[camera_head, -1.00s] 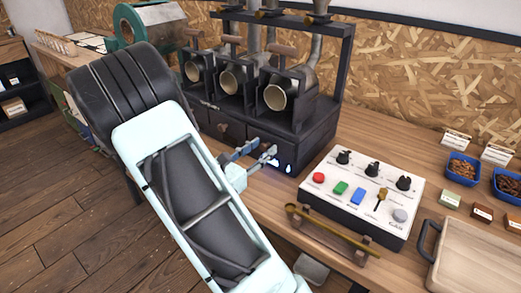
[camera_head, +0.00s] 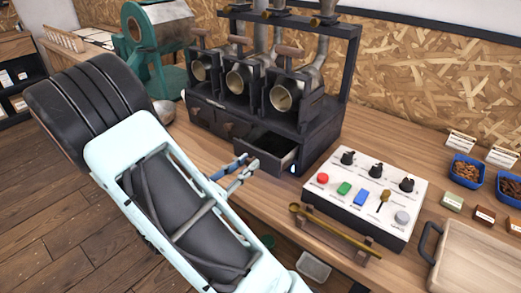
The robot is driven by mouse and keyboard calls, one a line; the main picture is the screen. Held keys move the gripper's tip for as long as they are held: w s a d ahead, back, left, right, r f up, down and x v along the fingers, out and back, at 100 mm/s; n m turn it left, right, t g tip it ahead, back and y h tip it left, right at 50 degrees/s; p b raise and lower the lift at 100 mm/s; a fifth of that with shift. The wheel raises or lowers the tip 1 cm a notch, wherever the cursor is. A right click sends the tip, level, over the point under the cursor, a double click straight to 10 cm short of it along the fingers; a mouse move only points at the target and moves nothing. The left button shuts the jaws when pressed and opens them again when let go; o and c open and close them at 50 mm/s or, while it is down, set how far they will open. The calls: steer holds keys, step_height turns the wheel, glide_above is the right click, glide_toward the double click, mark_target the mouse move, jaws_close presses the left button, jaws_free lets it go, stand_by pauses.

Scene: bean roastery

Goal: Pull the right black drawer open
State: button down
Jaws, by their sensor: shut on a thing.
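The right black drawer (camera_head: 266,152) stands pulled out of the black sample roaster unit (camera_head: 318,140), and its dark inside shows from above. My gripper (camera_head: 242,172) is at the front of this drawer, its fingers shut on the drawer's handle. The handle itself is mostly hidden by the fingers. The other two black drawers, left and middle (camera_head: 228,128), sit closed in the unit to the left.
A white control panel (camera_head: 340,205) with coloured buttons stands right of the drawer. A brass scoop (camera_head: 335,228) lies on a wooden rest in front of it. A wooden tray (camera_head: 475,262) and blue bean bowls (camera_head: 467,170) are farther right. A green roaster (camera_head: 150,45) stands back left.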

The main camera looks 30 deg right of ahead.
steer(key=v, duration=0.4)
steer(key=c, duration=1.8)
jaws_free()
steer(key=shift+o, duration=0.2)
steer(key=shift+d, duration=0.1)
steer(key=v, duration=1.2)
steer(key=shift+g, duration=0.3)
